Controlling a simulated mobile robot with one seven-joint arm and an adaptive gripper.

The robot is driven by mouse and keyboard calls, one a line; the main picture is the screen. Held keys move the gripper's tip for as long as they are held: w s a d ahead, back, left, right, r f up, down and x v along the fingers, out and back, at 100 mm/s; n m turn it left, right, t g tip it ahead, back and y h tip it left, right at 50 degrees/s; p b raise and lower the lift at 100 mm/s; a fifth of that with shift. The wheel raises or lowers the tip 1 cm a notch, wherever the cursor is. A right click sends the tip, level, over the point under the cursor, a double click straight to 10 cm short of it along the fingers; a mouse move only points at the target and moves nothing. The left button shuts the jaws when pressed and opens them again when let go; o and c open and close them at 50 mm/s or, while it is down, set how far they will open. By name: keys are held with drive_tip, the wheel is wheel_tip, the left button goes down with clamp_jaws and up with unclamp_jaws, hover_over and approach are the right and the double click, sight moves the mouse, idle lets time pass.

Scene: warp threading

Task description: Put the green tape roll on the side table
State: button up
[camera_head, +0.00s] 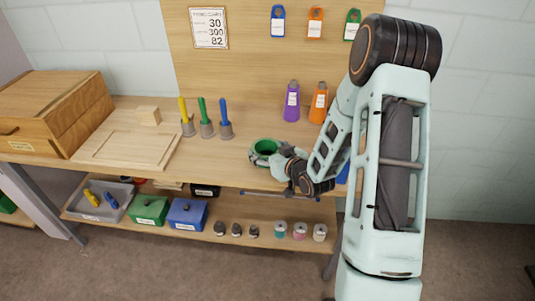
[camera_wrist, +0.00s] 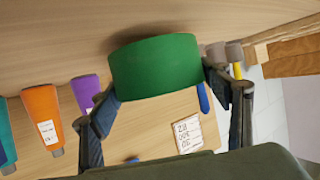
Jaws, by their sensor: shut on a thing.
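The green tape roll (camera_head: 264,147) is near the front edge of the workbench, at the end of my arm. It fills the upper middle of the wrist view (camera_wrist: 155,66). My gripper (camera_head: 277,155) is shut on it, with one finger on each side in the wrist view (camera_wrist: 160,85). I cannot tell whether the roll touches the bench top or is just above it. No side table can be made out for certain; a grey-legged piece of furniture (camera_head: 40,193) shows partly at the left edge.
The workbench (camera_head: 235,170) holds a wooden box (camera_head: 55,108), a flat board (camera_head: 125,147), three colored-handled tools (camera_head: 206,120), and purple (camera_head: 292,102) and orange (camera_head: 319,103) bottles. The lower shelf (camera_head: 200,232) holds a grey tray (camera_head: 101,200), green (camera_head: 149,210) and blue (camera_head: 187,214) bins and several small items.

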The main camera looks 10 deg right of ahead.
drive_tip(key=shift+f, duration=0.65)
drive_tip(key=shift+f, duration=0.15)
drive_tip(key=o, duration=1.2)
drive_tip(key=shift+s+d+r, duration=0.1)
drive_tip(key=shift+s+r, duration=0.05)
drive_tip(key=shift+r, duration=0.1)
drive_tip(key=v, duration=1.1)
drive_tip(key=shift+s+d+p, duration=0.1)
drive_tip(key=shift+s+p, duration=0.25)
